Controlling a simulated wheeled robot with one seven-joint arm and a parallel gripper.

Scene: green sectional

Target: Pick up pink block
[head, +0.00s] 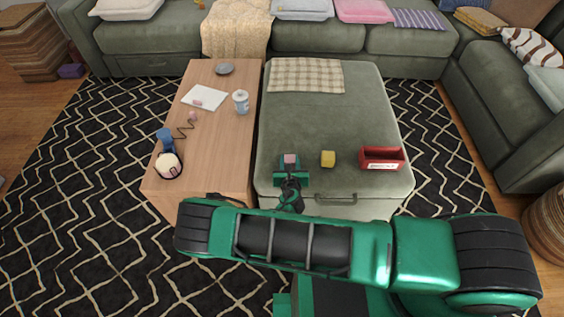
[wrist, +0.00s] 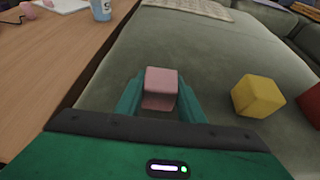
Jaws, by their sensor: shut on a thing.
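The pink block (wrist: 161,84) sits between the two green fingers of my gripper (wrist: 161,102) in the wrist view. The fingers are shut on it, one on each side. In the head view the pink block (head: 290,160) shows at the tip of my gripper (head: 290,170), over the near left part of the green ottoman (head: 310,115). I cannot tell whether the block touches the ottoman's surface or is slightly above it.
A yellow block (head: 328,158) lies just right of my gripper, and a red box (head: 381,159) stands farther right. A wooden table (head: 215,130) on the left holds a white-blue cup (head: 241,102) and a lamp-like object (head: 168,165). The ottoman's middle is clear.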

